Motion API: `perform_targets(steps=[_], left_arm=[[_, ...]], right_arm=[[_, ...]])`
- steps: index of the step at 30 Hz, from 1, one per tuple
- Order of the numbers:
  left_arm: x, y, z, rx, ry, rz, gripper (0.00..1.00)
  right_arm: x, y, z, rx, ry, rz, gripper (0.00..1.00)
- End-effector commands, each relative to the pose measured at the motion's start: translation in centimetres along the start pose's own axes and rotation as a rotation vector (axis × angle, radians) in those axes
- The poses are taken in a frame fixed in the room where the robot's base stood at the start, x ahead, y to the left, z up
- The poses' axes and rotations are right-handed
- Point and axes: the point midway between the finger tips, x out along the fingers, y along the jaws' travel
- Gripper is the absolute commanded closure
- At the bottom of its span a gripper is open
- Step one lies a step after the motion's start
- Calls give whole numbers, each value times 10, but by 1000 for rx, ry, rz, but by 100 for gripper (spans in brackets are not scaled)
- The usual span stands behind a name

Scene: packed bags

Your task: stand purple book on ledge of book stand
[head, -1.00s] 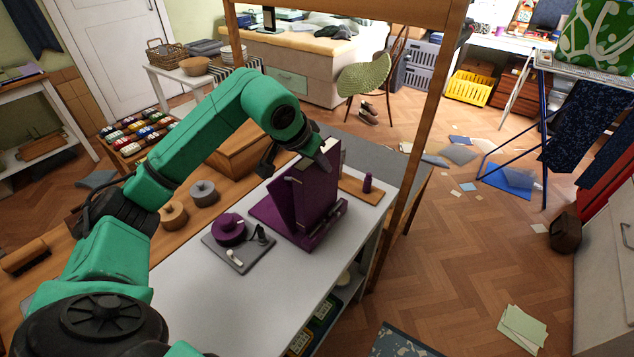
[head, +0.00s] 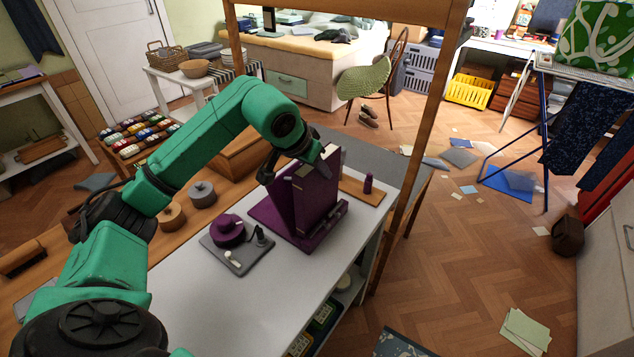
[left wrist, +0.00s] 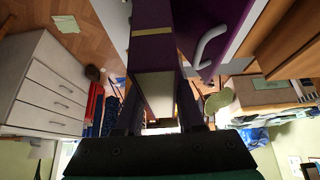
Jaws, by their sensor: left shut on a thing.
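The purple book (head: 318,196) is upright at the purple book stand (head: 268,218), leaning back against it, its foot close behind the low front ledge (head: 328,224). I cannot tell whether its bottom touches the ledge. My left gripper (head: 297,164) is shut on the book's top edge from above. In the left wrist view, the book (left wrist: 153,50), with a yellow band, runs between the fingers of the left gripper (left wrist: 160,112). Part of the stand with a pale curved hook (left wrist: 207,45) shows beside it. My right gripper is not in view.
On the white tabletop, a grey tray (head: 240,266) with a purple round container (head: 228,230) is left of the stand. A wooden post (head: 408,170) rises beyond. The front tabletop is clear.

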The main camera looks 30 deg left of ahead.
Motion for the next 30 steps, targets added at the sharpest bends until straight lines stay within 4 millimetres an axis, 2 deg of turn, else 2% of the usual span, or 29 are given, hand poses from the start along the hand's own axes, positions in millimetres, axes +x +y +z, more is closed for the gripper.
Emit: perform_targets(steps=[17,18,20,30], left_arm=[[9,0,6,0,3,0,100],[8,0,5,0,3,0,51],[8,0,5,0,3,0,28],[8,0,6,0,-1,-1,28]], right_arm=[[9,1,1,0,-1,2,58],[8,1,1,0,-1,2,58],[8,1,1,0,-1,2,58],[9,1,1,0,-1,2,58]])
